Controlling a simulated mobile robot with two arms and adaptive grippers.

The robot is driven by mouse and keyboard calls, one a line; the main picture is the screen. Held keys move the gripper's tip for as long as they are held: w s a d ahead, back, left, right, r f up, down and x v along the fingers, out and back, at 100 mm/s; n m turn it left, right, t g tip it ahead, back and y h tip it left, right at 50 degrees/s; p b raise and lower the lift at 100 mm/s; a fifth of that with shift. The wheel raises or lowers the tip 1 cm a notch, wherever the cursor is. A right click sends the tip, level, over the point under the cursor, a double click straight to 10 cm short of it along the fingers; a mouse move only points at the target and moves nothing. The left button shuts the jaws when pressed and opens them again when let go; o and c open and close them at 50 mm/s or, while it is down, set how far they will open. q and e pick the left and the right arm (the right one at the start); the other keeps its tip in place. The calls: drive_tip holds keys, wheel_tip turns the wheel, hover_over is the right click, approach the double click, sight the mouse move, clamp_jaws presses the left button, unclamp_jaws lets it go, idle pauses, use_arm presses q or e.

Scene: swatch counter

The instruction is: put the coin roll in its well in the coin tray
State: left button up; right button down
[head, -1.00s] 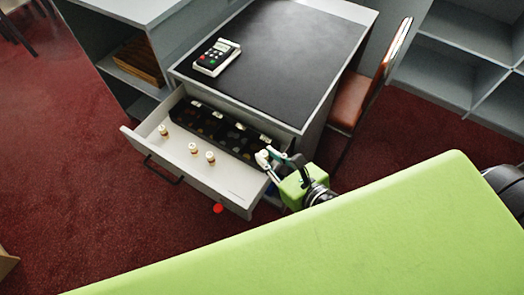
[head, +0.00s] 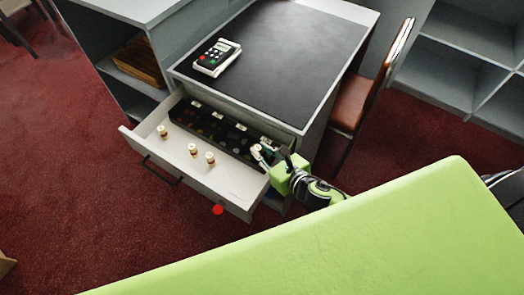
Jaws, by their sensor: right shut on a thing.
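The black coin tray (head: 186,108) lies along the back of the open drawer, with several wells in a row and labels on its rear edge. My right gripper (head: 264,154) is at the tray's right end, shut on a small pale coin roll (head: 257,149). The fingers partly hide the roll, and I cannot tell whether it touches the tray. Three more coin rolls stand upright on the drawer floor in front of the tray: one at the left (head: 162,131), one in the middle (head: 192,149) and one at the right (head: 210,158). My left gripper is out of view.
The white drawer (head: 225,183) is pulled out from a desk with a dark top (head: 285,55). A card terminal (head: 217,57) lies on the desk. A brown chair (head: 355,100) stands right of it. A red dot (head: 218,210) shows by the drawer front. The drawer's front floor is mostly clear.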

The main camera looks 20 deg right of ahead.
drive_tip(key=shift+f, duration=0.1)
drive_tip(key=c, duration=1.9)
unclamp_jaws()
drive_tip(key=shift+r, duration=0.2)
drive_tip(key=shift+s+d, duration=0.1)
drive_tip(key=shift+s, duration=0.2)
drive_tip(key=v, duration=1.1)
drive_tip(key=shift+s+r+b, duration=0.15)
drive_tip(key=shift+r+b, duration=0.05)
drive_tip(key=shift+b, duration=0.15)
